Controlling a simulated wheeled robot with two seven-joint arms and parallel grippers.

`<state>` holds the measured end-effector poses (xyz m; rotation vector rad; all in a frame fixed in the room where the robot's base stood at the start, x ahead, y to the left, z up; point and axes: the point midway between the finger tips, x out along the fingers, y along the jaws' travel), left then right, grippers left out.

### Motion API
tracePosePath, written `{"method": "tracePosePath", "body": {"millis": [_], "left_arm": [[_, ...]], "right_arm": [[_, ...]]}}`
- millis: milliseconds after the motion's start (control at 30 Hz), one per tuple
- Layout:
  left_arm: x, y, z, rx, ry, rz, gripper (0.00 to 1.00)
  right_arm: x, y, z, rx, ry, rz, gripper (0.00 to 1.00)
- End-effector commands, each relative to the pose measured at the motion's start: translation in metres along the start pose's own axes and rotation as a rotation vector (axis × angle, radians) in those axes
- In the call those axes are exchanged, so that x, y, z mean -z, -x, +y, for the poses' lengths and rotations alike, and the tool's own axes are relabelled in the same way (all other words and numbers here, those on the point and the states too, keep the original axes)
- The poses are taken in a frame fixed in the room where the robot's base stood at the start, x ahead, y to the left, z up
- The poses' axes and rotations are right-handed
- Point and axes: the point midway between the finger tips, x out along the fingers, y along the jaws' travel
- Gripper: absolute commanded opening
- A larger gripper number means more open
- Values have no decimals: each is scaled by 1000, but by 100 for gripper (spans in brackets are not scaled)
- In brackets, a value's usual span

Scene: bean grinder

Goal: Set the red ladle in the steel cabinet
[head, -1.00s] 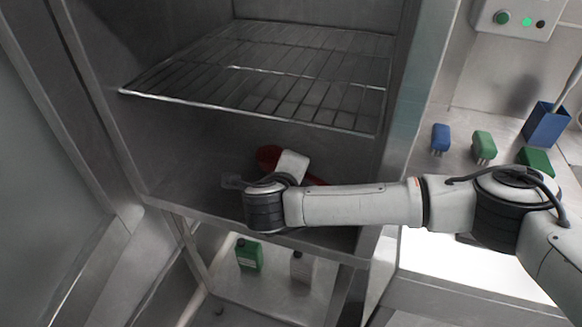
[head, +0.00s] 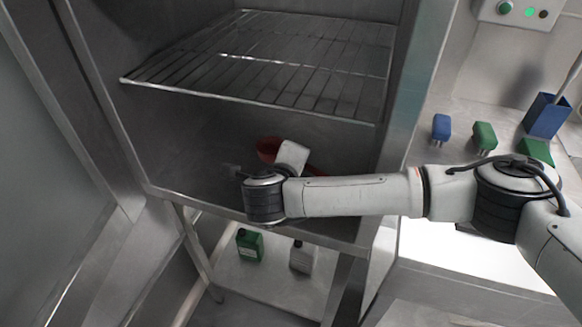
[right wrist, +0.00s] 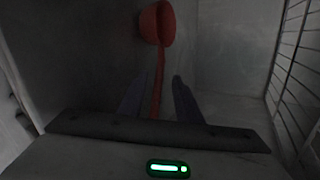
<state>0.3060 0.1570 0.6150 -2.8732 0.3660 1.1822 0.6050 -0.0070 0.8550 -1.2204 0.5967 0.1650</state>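The red ladle (head: 267,149) is inside the steel cabinet (head: 180,150), in the space below the wire shelf. In the head view its bowl shows behind my right wrist, with a bit of handle to the right; the rest is hidden by my arm. In the right wrist view the ladle's bowl (right wrist: 157,23) is ahead and its thin handle runs between the fingers of my right gripper (right wrist: 159,90). The fingers stand apart, with a gap visible on both sides of the handle. Whether the ladle touches the cabinet floor cannot be told. My left gripper is not in view.
The wire shelf (head: 270,60) spans the cabinet above my right arm. On the counter at right are a blue block (head: 441,128), a green block (head: 484,136) and a blue holder (head: 546,116).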

Motion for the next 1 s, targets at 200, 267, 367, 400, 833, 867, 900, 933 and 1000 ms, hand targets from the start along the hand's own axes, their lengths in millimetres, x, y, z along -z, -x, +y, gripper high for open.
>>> {"method": "tracePosePath", "body": {"millis": [200, 267, 367, 400, 833, 867, 900, 933, 1000], "left_arm": [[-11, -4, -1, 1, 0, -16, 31], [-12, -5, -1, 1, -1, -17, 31], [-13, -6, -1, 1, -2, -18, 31], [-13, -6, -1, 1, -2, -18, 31], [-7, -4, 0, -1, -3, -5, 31], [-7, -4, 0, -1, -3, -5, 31], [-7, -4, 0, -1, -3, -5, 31], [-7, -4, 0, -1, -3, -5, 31], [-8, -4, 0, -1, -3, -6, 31]], "right_arm": [[-2, 47, 2, -3, 0, -9, 31], [-2, 61, 2, -2, 1, -8, 31], [-1, 81, 2, -3, 1, -7, 31], [-1, 88, 2, -1, 1, -7, 31], [0, 115, 1, -1, 0, -2, 31], [0, 115, 1, -1, 0, -2, 31], [0, 115, 1, -1, 0, -2, 31], [0, 114, 1, -1, 0, -2, 31], [0, 114, 1, -1, 0, -2, 31]]}}
